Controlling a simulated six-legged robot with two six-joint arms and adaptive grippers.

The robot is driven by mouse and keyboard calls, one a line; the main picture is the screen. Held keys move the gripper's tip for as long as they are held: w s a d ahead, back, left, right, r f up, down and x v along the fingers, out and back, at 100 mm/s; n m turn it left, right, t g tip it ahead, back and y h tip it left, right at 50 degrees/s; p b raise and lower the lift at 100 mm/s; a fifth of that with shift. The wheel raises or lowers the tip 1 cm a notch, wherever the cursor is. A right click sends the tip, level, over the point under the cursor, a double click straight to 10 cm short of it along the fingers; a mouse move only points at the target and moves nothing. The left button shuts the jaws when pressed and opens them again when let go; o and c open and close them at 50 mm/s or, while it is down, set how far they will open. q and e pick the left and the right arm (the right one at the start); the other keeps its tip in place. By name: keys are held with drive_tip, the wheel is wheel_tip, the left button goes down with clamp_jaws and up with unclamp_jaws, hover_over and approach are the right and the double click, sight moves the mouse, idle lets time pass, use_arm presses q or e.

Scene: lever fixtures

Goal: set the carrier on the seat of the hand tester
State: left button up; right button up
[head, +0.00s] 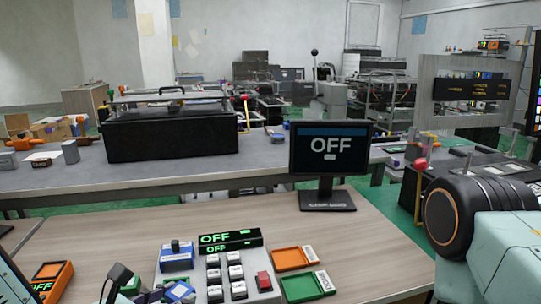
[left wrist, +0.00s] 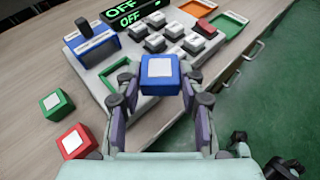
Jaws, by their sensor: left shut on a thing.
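My left gripper (left wrist: 160,78) is shut on a blue block with a white top, which I take for the carrier (left wrist: 160,68). The fingers grip it on two opposite sides, above the wooden table near the front of a grey panel. The hand tester appears to be that panel (left wrist: 118,72), with several white keys and one red key. Which part is the seat I cannot tell. My right gripper is not in view.
A green block (left wrist: 57,104) and a red block (left wrist: 76,141) sit left of the gripper. An orange tray (head: 275,259) and a green tray (head: 290,290) lie at the panel's right. A monitor reading OFF (head: 332,148) stands behind.

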use_arm(q)
drive_tip(key=s+m+g+h, duration=0.2)
drive_tip(key=s+m+h, duration=0.1)
drive_tip(key=s+m+g+h, duration=0.1)
drive_tip(key=m, duration=0.1)
drive_tip(key=shift+s+a+f+g+h, duration=0.2)
drive_tip(key=shift+f+g+h, duration=0.1)
drive_tip(key=shift+f+g, duration=0.1)
